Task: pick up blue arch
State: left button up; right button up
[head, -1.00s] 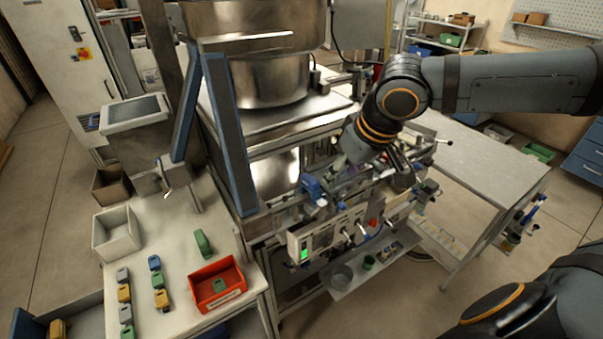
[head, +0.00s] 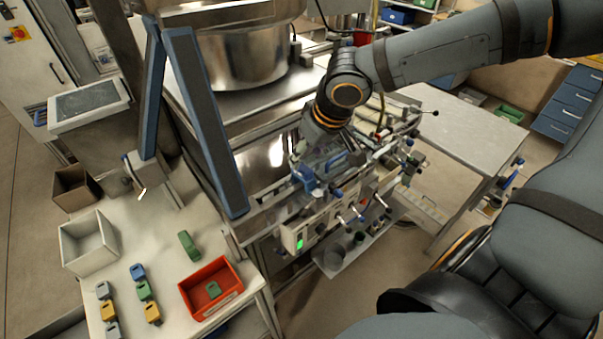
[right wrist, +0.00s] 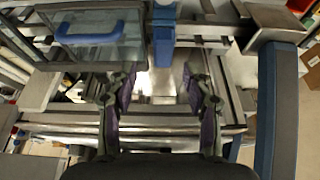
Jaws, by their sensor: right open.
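A small blue block (head: 137,272) stands among other small coloured blocks on the pale table at lower left in the head view. It is the likeliest blue arch, but it is too small to make out its shape surely. My right gripper (head: 318,165) is over the machine's front, well to the right of the block and apart from it. In the right wrist view my right gripper (right wrist: 158,82) is open, with nothing between its fingers. The small blue block does not show there. My left gripper is not in view.
A red bin (head: 198,308) holding a green piece, a white box (head: 88,245) and a green block (head: 189,245) share the table. A blue-edged frame (head: 205,130) stands between gripper and table. A clear box with a blue handle (right wrist: 90,38) lies ahead of the gripper.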

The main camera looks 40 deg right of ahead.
aim_at(304, 168)
notch_tip(304, 168, down, 3)
jog(key=shift+a+r, duration=0.15)
jog(key=shift+r, duration=0.05)
jog(key=shift+x, duration=0.85)
jog(key=shift+w+a, duration=0.1)
jog(key=shift+w, duration=0.15)
jog(key=shift+s, duration=0.15)
jog(key=c, duration=0.4)
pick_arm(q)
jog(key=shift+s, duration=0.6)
pick_arm(e)
grip_shut()
